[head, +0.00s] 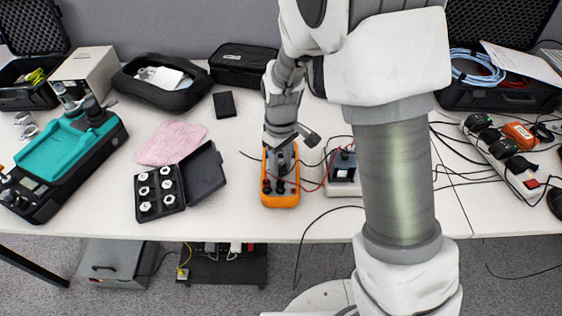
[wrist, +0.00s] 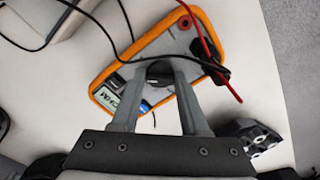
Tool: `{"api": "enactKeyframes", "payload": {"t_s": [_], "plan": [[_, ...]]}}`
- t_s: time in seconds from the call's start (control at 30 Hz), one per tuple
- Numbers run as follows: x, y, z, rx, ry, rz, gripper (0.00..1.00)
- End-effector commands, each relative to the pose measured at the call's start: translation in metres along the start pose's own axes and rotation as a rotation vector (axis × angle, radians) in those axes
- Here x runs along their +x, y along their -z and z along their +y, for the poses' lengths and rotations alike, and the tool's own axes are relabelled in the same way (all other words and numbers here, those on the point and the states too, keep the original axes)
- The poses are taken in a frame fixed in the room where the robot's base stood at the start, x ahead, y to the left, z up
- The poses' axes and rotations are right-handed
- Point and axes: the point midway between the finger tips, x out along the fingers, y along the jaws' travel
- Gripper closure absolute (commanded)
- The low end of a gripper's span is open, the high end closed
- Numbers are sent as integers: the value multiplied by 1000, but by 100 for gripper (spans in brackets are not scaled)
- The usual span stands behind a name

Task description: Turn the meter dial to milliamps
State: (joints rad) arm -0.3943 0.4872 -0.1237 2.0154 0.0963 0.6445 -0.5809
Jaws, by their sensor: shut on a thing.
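The meter (head: 281,195) is orange-edged with a grey face and lies on the white table in the middle of the head view. In the wrist view the meter (wrist: 104,92) lies tilted across the picture, with a small display and red and black leads plugged in at its far end. My gripper (head: 281,172) is over the meter. In the wrist view my gripper (wrist: 160,72) has its two fingers at the black round dial (wrist: 159,70), one on each side, shut on it. The dial's pointer and markings are mostly hidden, so I cannot read its setting.
An open black case of white discs (head: 160,196) lies to the left, beside a pink cloth (head: 170,143). A power strip (head: 500,158) lies at the right. Free table shows between case and meter.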

Motion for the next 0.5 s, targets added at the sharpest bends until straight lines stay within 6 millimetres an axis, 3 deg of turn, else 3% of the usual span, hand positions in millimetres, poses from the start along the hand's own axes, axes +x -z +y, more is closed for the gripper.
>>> {"api": "enactKeyframes", "payload": {"t_s": [0.5], "plan": [[-2, 0, -1, 374, 1, -1, 100]]}}
